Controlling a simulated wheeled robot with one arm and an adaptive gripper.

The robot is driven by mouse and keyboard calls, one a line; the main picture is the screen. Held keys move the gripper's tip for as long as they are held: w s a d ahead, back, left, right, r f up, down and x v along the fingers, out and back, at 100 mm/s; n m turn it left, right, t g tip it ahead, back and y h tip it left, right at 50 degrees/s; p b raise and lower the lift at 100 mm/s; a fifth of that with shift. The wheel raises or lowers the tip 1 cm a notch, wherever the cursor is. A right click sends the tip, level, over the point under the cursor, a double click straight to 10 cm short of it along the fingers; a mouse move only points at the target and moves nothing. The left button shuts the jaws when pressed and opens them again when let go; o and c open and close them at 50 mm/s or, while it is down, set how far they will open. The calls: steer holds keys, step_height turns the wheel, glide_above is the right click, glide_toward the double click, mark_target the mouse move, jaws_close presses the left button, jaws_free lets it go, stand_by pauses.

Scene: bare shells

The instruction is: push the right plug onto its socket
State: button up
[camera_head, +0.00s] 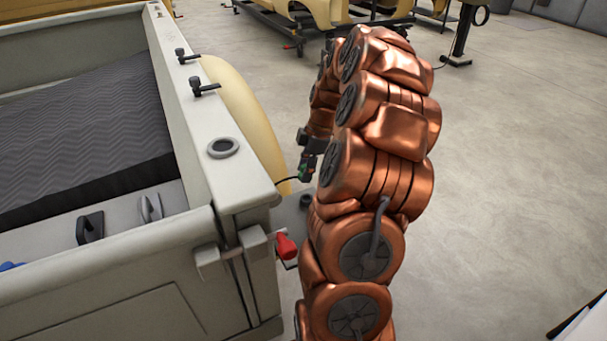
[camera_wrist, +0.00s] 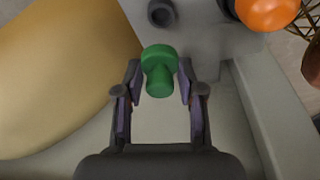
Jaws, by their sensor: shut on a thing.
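My gripper (camera_wrist: 159,82) is shut on a green plug (camera_wrist: 158,62) with a wide round head and a narrower stem, which sits between the fingertips in the wrist view. A dark round socket (camera_wrist: 162,12) shows just beyond the plug on a grey panel, with a gap between them in the picture. In the head view my gripper (camera_head: 306,168) is beside the truck's outer side, small and partly hidden by my copper arm; a bit of green shows at it. Which plug counts as the right one cannot be told.
An orange rounded thing (camera_wrist: 267,10) stands by a second dark round fitting at the wrist view's upper right. The yellow fender (camera_wrist: 60,75) is close on the left. In the head view, a red knob (camera_head: 287,246) sticks out at the truck bed's corner (camera_head: 240,200). Open floor lies right.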

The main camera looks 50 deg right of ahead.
mark_target(304, 198)
steer(key=shift+s+f, duration=0.25)
steer(key=shift+f, duration=0.1)
steer(key=shift+f+p, duration=0.45)
steer(key=shift+f, duration=1.35)
steer(key=shift+f+b, duration=0.9)
steer(key=shift+f, duration=0.45)
steer(key=shift+d+b, duration=0.1)
steer(key=shift+b, duration=0.9)
steer(key=shift+f+b, duration=0.15)
steer(key=shift+b, duration=0.7)
stand_by(0.5)
stand_by(0.5)
steer(key=o, duration=1.5)
steer(key=shift+r, duration=0.25)
